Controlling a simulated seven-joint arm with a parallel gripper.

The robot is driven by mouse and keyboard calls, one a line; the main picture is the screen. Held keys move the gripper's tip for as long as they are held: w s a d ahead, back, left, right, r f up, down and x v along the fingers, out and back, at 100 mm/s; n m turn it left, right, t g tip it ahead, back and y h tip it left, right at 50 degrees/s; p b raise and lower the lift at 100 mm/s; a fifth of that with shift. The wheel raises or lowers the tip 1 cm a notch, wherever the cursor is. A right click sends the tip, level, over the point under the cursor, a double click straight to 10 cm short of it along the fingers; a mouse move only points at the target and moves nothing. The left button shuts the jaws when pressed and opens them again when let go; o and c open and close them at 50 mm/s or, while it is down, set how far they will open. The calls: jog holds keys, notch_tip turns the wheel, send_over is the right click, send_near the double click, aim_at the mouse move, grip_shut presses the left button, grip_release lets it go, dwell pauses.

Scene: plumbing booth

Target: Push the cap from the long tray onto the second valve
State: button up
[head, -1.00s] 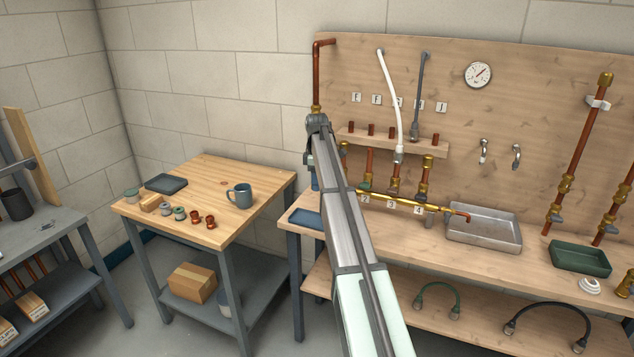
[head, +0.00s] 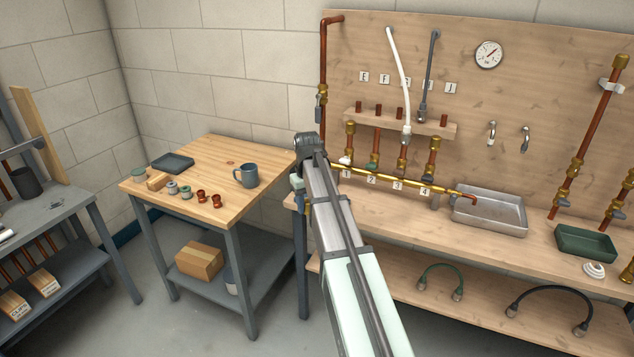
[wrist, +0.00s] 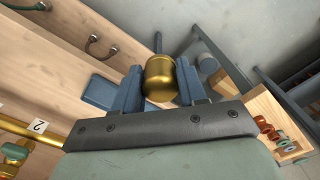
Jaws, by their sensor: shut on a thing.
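In the wrist view my gripper (wrist: 158,76) is shut on a brass cap (wrist: 160,80), with a blue finger on each side of it. The cap is above the bench level and clear of the blue tray (wrist: 101,91), which lies on the bench beside it. In the head view my arm hides the cap, the tray and most of my gripper. The second valve (head: 373,164), with a green handle, stands on the brass manifold above label 2 (head: 371,180). A bare copper pipe rises above it. Label 2 also shows in the wrist view (wrist: 38,126).
The first valve and the fourth valve (head: 432,167) have brass tops; a white hose (head: 397,75) runs to the third. A copper-stubbed wooden rack (head: 395,121) is behind. A metal basin (head: 490,212) is to the right. A side table (head: 215,165) with a mug stands left.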

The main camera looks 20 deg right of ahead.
jog(key=s+a+f+m, duration=0.2)
jog(key=s+a, duration=0.3)
jog(key=s, duration=0.3)
jog(key=w+d+r+n, duration=0.4)
jog(key=w+d+r, duration=0.3)
jog(key=d, duration=0.5)
jog(key=w+d+r+n, duration=0.4)
jog(key=w+d+r, duration=0.3)
jog(key=d+r, duration=0.3)
jog(key=w+d+r+n, duration=0.5)
jog(key=w+d+r, duration=0.2)
jog(key=d, duration=0.7)
notch_tip(320, 180, up, 3)
jog(key=shift+w+f, duration=0.2)
jog(key=shift+w, duration=0.2)
jog(key=shift+f, duration=0.1)
jog(key=shift+f, duration=2.75)
jog(key=shift+f, duration=2.35)
